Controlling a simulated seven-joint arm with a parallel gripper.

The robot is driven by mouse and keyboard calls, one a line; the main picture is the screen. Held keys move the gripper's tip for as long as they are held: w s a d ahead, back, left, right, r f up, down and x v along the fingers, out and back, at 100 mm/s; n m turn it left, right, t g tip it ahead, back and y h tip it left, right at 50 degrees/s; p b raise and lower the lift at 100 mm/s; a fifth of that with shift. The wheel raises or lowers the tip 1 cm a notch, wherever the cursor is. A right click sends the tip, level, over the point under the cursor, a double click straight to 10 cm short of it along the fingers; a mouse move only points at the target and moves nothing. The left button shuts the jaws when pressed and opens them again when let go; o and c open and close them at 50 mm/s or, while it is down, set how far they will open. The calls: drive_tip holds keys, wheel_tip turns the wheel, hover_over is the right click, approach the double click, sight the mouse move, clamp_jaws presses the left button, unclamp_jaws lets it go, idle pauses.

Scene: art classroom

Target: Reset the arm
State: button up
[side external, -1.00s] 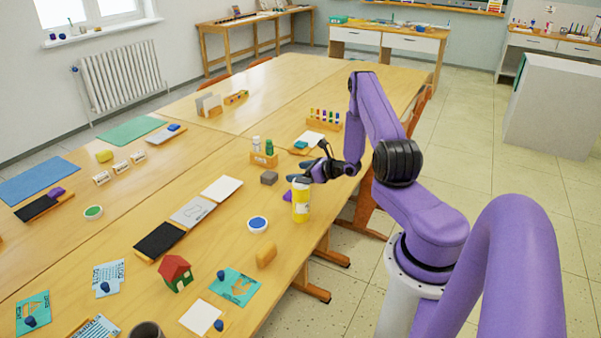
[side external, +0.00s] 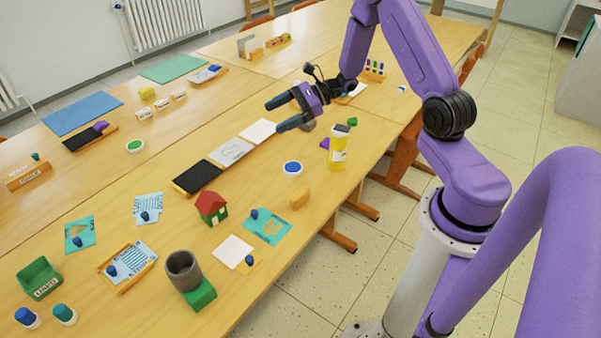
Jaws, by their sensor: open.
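My purple arm reaches over the wooden table (side external: 330,215) from the right. My gripper (side external: 272,115) is open, with its two dark fingers apart and pointing left, above the table. I see nothing between the fingers. A white card (side external: 258,131) lies on the table below the fingers, beside a grey card (side external: 231,152) and a black card (side external: 197,177). A grey block is partly hidden behind my gripper.
A red-roofed house (side external: 212,208), a white dish with blue (side external: 292,168) and an orange block (side external: 300,198) lie nearer the camera. Marker stands (side external: 374,72) are farther back. The air around my gripper looks clear.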

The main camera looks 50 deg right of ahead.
drive_tip(key=s+a+r+n+g+h, duration=0.1)
drive_tip(key=s+a+r+n+g, duration=0.2)
drive_tip(key=s+a+n+g, duration=0.45)
drive_tip(key=s+a+r+n+g+h, duration=0.1)
drive_tip(key=s+a+r+n+g, duration=0.3)
drive_tip(key=s+a+n, duration=0.5)
drive_tip(key=s+d+r+n+t+h, duration=0.1)
drive_tip(key=s+n+h, duration=0.3)
drive_tip(key=s+n, duration=0.4)
drive_tip(key=s+d+r+n+t+h, duration=0.2)
drive_tip(key=s+n+h, duration=0.3)
drive_tip(key=s+n, duration=0.4)
drive_tip(key=shift+d+r+n, duration=0.2)
drive_tip(key=shift+n, duration=0.75)
